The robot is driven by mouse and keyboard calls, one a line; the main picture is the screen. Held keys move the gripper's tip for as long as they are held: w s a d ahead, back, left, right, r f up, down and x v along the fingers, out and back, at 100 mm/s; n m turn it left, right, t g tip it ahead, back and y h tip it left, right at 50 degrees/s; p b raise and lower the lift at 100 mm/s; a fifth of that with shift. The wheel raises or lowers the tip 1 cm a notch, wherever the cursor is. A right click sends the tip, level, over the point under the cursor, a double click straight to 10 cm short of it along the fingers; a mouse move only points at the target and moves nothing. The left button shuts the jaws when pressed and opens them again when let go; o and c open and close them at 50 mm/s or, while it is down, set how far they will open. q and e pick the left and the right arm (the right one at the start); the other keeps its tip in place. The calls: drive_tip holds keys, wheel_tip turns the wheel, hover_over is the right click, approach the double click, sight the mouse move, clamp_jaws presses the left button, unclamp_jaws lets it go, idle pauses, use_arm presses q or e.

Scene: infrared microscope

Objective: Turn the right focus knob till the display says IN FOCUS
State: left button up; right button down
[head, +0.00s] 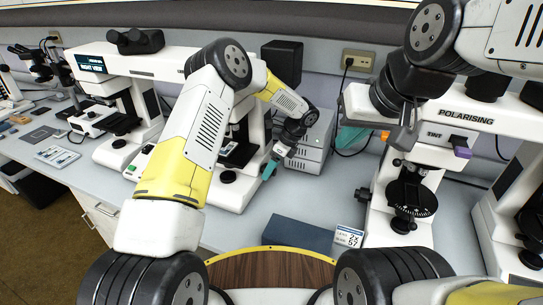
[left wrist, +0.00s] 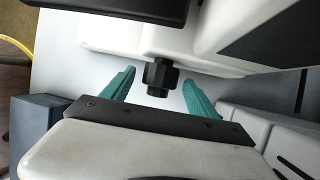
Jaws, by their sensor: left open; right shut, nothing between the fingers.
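The display (head: 92,65) at the far left end of the white bridge shows large text that seems to read RIGHT VIEW; the smaller line is unreadable. A dark, stepped knob (left wrist: 160,76) projects from a white body in the left wrist view. My left gripper (head: 270,168) is open beside the white microscope stand (head: 258,115). In its wrist view, the teal fingers (left wrist: 158,95) stand on either side of the knob, apart from it. In the head view I cannot pick out this knob. My right gripper (head: 403,138) is shut and empty before the polarising microscope; its fingertips are hard to see.
The polarising microscope (head: 440,113) stands at the right. A grey vented box (head: 308,155) is behind my left gripper. A dark blue box (head: 297,234) and a small readout (head: 348,237) lie near the front edge.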

use_arm(q)
drive_tip(key=c, duration=1.4)
drive_tip(key=shift+r+t, duration=0.1)
drive_tip(key=shift+t, duration=0.2)
drive_tip(key=shift+s+n+t+h, duration=0.3)
drive_tip(key=shift+t+h, duration=0.3)
drive_tip(key=shift+t, duration=0.6)
drive_tip(key=t, duration=0.1)
drive_tip(key=t+h, duration=0.1)
drive_tip(key=t, duration=0.1)
drive_tip(key=shift+s+a+f+n+t, duration=0.2)
drive_tip(key=shift+s+f+n+t, duration=0.1)
drive_tip(key=shift+s+n, duration=0.1)
drive_tip(key=t, duration=0.1)
drive_tip(key=t+h, duration=0.1)
drive_tip(key=n+t, duration=0.1)
drive_tip(key=t, duration=0.1)
drive_tip(key=shift+s+a+f+h, duration=0.15)
drive_tip(key=shift+s+f+h, duration=0.05)
drive_tip(key=shift+f+h, duration=0.1)
drive_tip(key=shift+f+n+t+h, duration=0.15)
drive_tip(key=shift+n+t+h, duration=0.35)
drive_tip(key=shift+t, duration=1.5)
drive_tip(key=shift+a, duration=0.1)
